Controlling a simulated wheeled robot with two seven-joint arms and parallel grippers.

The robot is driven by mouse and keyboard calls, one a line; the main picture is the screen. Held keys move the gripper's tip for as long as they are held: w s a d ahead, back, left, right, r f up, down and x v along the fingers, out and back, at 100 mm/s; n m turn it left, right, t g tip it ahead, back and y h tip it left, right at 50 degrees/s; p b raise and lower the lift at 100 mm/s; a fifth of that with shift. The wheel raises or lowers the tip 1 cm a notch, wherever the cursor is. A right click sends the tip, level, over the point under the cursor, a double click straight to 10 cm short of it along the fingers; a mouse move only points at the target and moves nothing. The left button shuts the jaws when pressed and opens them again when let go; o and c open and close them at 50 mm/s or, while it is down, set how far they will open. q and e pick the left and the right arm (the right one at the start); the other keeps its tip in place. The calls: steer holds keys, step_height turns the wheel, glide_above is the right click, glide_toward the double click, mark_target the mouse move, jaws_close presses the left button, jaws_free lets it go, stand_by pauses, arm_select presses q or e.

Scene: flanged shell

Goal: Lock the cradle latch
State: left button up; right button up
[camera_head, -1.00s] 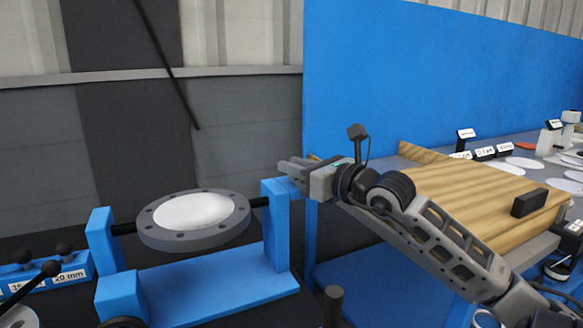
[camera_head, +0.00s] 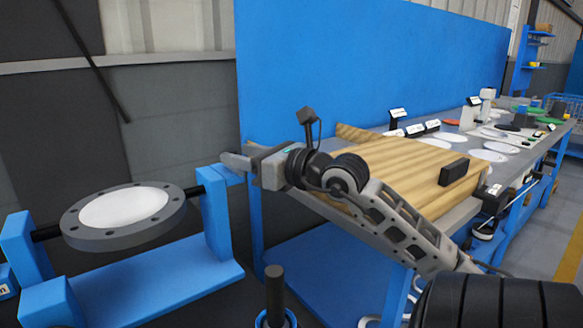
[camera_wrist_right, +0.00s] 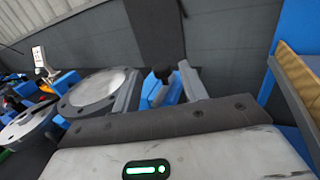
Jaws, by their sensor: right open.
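The blue cradle (camera_head: 160,278) stands at lower left in the head view. It holds a round grey flanged shell (camera_head: 165,218) with a white face, on black shafts between two blue posts. My right gripper (camera_head: 232,162) is at the top of the right-hand post (camera_head: 216,218). In the right wrist view its two grey fingers (camera_wrist_right: 160,68) are apart. A black knob (camera_wrist_right: 162,72) beside a blue part shows between them; whether they touch it I cannot tell. The latch is not clearly visible in the head view. My left gripper is out of view.
A workbench with a wooden block (camera_head: 400,170) and a black piece (camera_head: 454,172) stands to the right, before a blue panel (camera_head: 370,75). Labels and white discs lie farther along the bench.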

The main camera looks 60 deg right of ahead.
steer(key=s+d+b, duration=0.1)
steer(key=s, duration=1.1)
steer(key=shift+s, duration=0.35)
